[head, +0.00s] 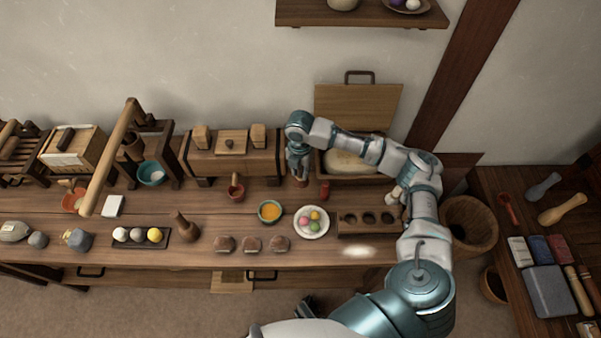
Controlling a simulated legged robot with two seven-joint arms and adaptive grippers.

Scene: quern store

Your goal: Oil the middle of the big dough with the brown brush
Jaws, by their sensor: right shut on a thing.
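The big dough (345,161) is a pale mass in an open wooden trough at the back of the bench, partly hidden behind my right forearm. My right gripper (299,172) points down just left of the trough, apart from the dough. It is shut on the brown brush (301,183), of which only a small brown part shows below the fingers. A teal bowl of yellow oil (270,211) stands on the bench in front of it and to the left.
A small red object (325,190) stands close right of the gripper. A plate of coloured balls (311,222) and a wooden block with round hollows (366,223) stand in front. A wooden chest (233,163) is on the left. The trough's lid (359,106) stands raised behind.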

